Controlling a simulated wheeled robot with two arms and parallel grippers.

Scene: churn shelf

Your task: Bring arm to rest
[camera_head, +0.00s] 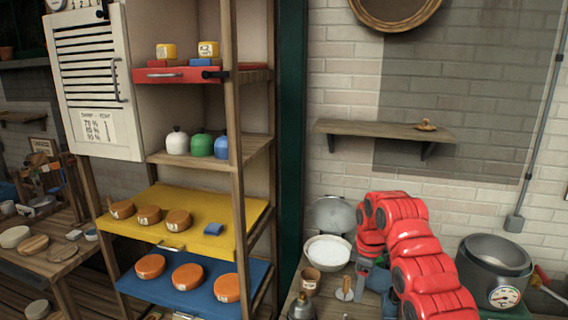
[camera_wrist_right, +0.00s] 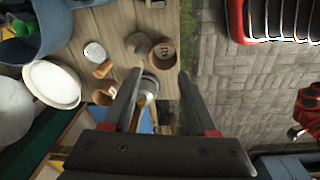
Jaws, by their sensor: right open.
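My right arm, red and segmented, curves in from the lower right in the head view and bends down over the workbench. Its gripper (camera_head: 362,280) hangs near the bench's small items, partly hidden by the arm. In the right wrist view the gripper (camera_wrist_right: 160,92) has its two dark fingers spread wide with nothing held. A metal vessel (camera_wrist_right: 149,88) shows beyond the fingers, near the left one; I cannot tell its distance. My left gripper is in neither view.
A white bowl (camera_head: 327,251), a brown labelled cup (camera_head: 310,281) and a steel pot with a gauge (camera_head: 494,262) stand around the arm. A wall shelf (camera_head: 382,131) is above. At left, a rack holds a yellow tray (camera_head: 218,214) and a blue tray (camera_head: 247,273) with cheese wheels.

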